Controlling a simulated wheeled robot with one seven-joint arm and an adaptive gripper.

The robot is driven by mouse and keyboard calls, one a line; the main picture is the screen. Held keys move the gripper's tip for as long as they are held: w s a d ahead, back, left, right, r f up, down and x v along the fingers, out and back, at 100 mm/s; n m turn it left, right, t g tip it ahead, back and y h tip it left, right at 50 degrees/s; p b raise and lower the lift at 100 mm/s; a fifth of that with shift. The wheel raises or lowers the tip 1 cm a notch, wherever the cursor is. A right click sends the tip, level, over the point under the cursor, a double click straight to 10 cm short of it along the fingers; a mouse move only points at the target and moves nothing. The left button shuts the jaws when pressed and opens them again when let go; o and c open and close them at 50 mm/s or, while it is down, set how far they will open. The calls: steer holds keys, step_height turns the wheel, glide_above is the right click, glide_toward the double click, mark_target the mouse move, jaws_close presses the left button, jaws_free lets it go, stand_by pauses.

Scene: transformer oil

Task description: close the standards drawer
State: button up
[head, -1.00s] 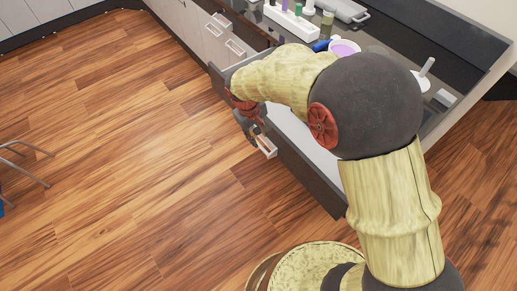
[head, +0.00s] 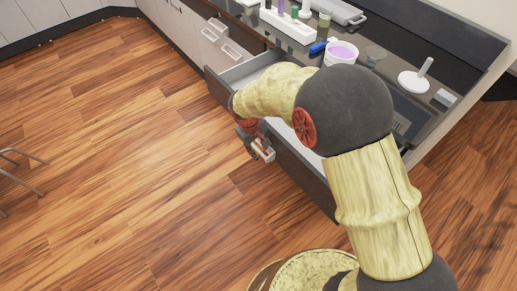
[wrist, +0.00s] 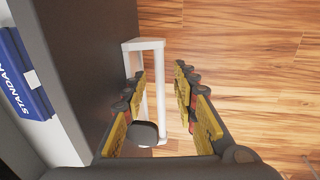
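The standards drawer (head: 308,178) stands pulled out from the counter, its dark front facing the open floor. Blue boxes lettered "STANDAR…" (wrist: 22,85) lie inside it in the wrist view. Its pale bar handle (wrist: 161,85) sticks out from the drawer front. My gripper (wrist: 163,92) is open at the handle, with one finger on each side of the bar in the wrist view. Whether the fingers touch the bar is unclear. In the head view my gripper (head: 262,150) is at the handle, outside the drawer front, and my arm hides part of the drawer.
On the counter stand a white rack (head: 288,24), a white tub of purple liquid (head: 341,52), a blue marker (head: 318,47) and a white round stand (head: 414,82). Other drawers (head: 213,32) line the counter further back.

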steer(key=shift+c, duration=1.2)
steer(key=c, duration=0.4)
jaws_close()
